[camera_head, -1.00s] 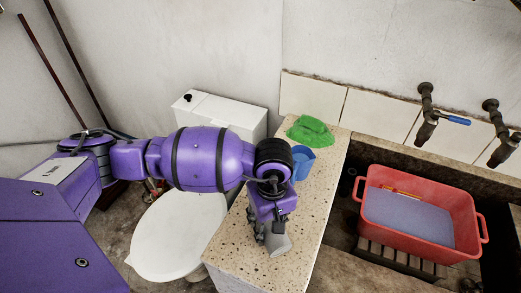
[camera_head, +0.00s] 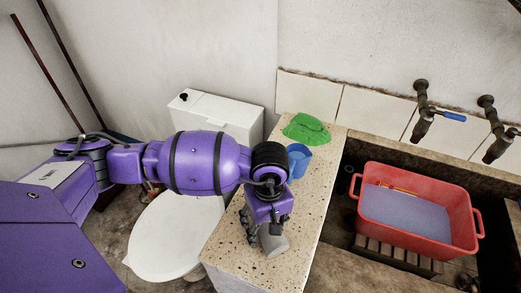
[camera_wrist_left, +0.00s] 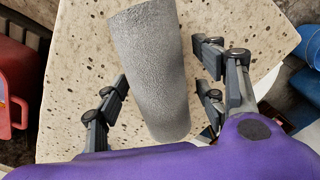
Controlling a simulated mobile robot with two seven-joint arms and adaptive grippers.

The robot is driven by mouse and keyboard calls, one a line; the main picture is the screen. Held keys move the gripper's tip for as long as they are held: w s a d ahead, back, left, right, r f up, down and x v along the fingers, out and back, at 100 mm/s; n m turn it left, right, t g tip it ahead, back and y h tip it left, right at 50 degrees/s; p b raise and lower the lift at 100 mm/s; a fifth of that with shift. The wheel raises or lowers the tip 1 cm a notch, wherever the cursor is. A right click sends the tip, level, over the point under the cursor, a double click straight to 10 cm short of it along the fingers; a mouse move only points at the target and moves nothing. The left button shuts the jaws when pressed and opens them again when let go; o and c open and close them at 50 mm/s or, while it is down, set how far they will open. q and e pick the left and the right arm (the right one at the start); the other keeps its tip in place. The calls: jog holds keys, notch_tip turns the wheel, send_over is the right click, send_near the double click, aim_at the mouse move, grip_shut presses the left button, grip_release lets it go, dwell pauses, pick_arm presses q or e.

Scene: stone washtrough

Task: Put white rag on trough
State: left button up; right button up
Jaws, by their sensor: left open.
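A pale grey, rough-surfaced cylinder (camera_head: 272,240) is on the speckled stone counter beside the trough; it also shows large in the left wrist view (camera_wrist_left: 152,65). I cannot tell whether it is the white rag rolled up; no other white rag shows. My left gripper (camera_head: 262,232) is open, with its fingers on both sides of the cylinder and gaps visible in the left wrist view (camera_wrist_left: 168,88). The stone trough (camera_head: 335,270) lies to the right of the counter. My right gripper is not in view.
A green cloth (camera_head: 306,129) and a blue cup (camera_head: 299,160) are at the counter's far end. A red basin (camera_head: 468,235) with bluish contents sits in the trough, below two taps (camera_head: 424,115). A white toilet (camera_head: 172,238) stands left of the counter.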

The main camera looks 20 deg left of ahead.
pick_arm(q)
notch_tip(320, 180, up, 12)
jog(key=shift+r, duration=0.2)
jog(key=shift+f, duration=0.15)
dwell(0.5)
